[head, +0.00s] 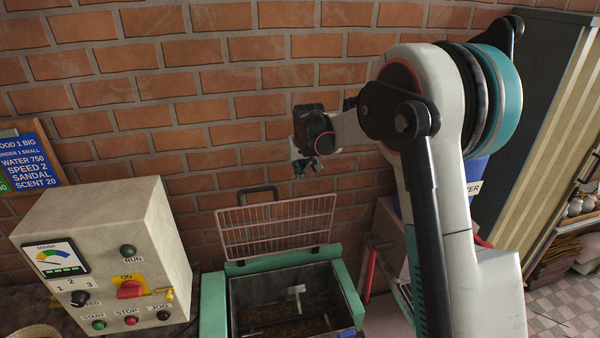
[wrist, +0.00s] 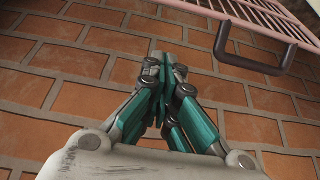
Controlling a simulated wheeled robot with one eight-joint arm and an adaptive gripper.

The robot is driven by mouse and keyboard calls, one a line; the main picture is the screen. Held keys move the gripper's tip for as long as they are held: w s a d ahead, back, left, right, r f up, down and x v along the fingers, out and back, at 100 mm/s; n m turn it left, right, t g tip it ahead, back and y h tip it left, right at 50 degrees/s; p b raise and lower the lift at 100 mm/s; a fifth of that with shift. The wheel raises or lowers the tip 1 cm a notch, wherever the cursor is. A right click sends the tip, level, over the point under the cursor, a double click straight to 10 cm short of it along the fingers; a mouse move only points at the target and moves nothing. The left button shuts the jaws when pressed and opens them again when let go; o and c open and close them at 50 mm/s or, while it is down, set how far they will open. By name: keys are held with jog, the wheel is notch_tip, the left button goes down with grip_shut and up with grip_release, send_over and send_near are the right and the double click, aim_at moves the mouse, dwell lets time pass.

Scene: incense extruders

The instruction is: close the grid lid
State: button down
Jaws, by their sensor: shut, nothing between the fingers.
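The pink wire grid lid (head: 278,228) stands open and roughly upright at the back of the green-edged metal tub (head: 350,285) in the head view. Its dark handle (head: 258,190) is at the top edge. In the wrist view the grid lid (wrist: 262,14) and its dark handle (wrist: 255,62) show at the upper right. My gripper (head: 303,170) is up by the brick wall, to the right of and above the lid's top edge, apart from it. In the wrist view my gripper (wrist: 168,62) has its fingertips together, with nothing between them.
A control box (head: 110,260) with a dial, knobs and buttons stands left of the tub. A blue sign (head: 30,160) hangs on the brick wall at the left. A blue container (head: 480,172) stands behind my arm. A tall cabinet (head: 545,110) is at the right.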

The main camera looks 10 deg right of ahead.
jog(key=p+x, duration=0.1)
jog(key=x, duration=0.8)
jog(key=s, duration=0.2)
jog(key=s+p, duration=0.1)
jog(key=shift+s+d+f, duration=0.1)
jog(key=shift+s+f, duration=0.25)
jog(key=shift+s, duration=0.05)
jog(key=shift+s+r, duration=0.1)
